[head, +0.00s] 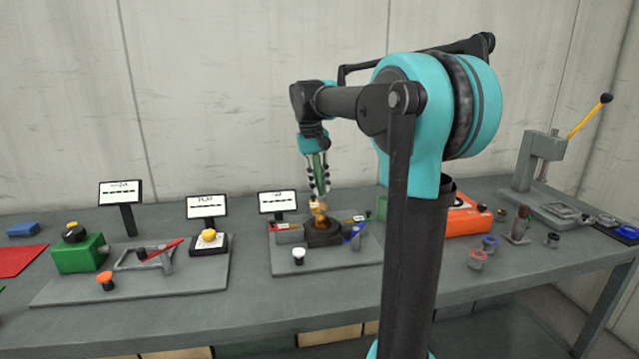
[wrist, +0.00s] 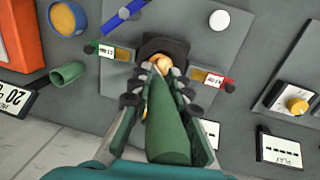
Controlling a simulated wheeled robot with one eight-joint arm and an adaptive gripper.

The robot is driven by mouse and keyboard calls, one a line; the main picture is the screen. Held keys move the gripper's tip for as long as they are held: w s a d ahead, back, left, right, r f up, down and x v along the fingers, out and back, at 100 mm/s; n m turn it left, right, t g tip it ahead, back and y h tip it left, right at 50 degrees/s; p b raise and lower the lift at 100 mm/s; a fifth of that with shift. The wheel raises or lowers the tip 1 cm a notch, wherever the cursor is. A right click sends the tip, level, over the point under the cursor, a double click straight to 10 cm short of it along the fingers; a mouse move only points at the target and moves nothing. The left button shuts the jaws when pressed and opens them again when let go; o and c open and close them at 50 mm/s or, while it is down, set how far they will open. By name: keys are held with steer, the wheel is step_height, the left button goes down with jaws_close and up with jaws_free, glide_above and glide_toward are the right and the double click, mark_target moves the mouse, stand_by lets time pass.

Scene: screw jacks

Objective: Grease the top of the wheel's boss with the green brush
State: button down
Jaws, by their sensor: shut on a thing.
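My gripper (head: 318,185) points down over the middle grey plate and is shut on the green brush. The brush's green body (wrist: 172,130) lies between the fingers (wrist: 158,88) in the wrist view. A golden part (head: 319,212) shows at its lower end; I cannot tell whether it is all bristles or partly a brass boss. Whether the tip touches the boss cannot be told. No separate wheel is clear.
Red-tipped and green-tipped blocks (wrist: 215,80) (wrist: 110,51) flank the fixture, with a blue lever (head: 355,233) and white knob (head: 299,256) nearby. A small display (head: 278,202) stands behind. A green cup (wrist: 68,73) and orange box (head: 468,215) are right of the plate in the head view.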

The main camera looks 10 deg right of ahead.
mark_target(323, 195)
steer(key=shift+w+d+f, duration=0.3)
steer(key=shift+w+f, duration=0.1)
steer(key=shift+f, duration=0.3)
steer(key=shift+w+d+f, duration=0.3)
steer(key=shift+w+f, duration=0.1)
steer(key=shift+f, duration=0.3)
stand_by(0.6)
stand_by(0.3)
steer(key=a+f, duration=0.1)
steer(key=s+a+f, duration=0.1)
steer(key=s+a, duration=0.1)
steer(key=a, duration=0.1)
steer(key=shift+s+a+f, duration=0.1)
steer(key=shift+s+f, duration=0.1)
steer(key=shift+f, duration=0.2)
stand_by(0.3)
